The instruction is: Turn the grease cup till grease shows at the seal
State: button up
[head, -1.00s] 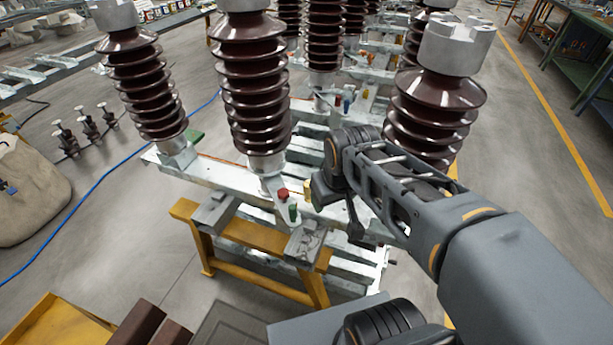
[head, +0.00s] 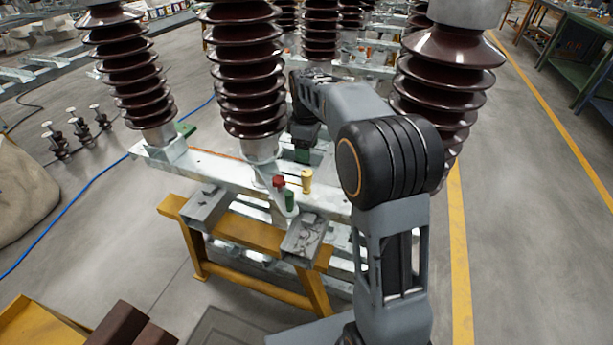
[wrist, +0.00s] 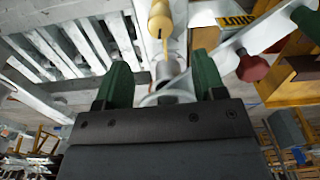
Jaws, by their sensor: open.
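A yellow cup-like piece (head: 306,180) stands on the pale metal beam, right of a red knob (head: 279,183) and a green piece (head: 290,199). I cannot tell for sure which of them is the grease cup. In the wrist view the yellow piece (wrist: 160,18) is at the top, with a thin yellow strip below it. My gripper (wrist: 163,78) is open, its green fingers either side of a small grey metal cylinder (wrist: 168,70), with gaps showing. In the head view my gripper (head: 303,150) is partly hidden, right of the middle insulator's foot. I see no seal or grease clearly.
Brown ribbed insulators (head: 243,80) rise from the metal beam (head: 225,175), crowding my arm on both sides. A yellow trestle (head: 250,235) supports the frame. A blue hose (head: 85,195) crosses the floor at left. Floor is clear at right.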

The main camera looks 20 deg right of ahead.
aim_at(307, 172)
notch_tip(307, 172, down, 10)
jog(key=shift+r+b, duration=0.1)
jog(key=shift+b, duration=0.45)
jog(key=shift+c, duration=0.5)
jog(key=c, duration=0.8)
jog(key=shift+c, duration=0.2)
jog(key=shift+r+m, duration=0.1)
jog(key=shift+m, duration=0.2)
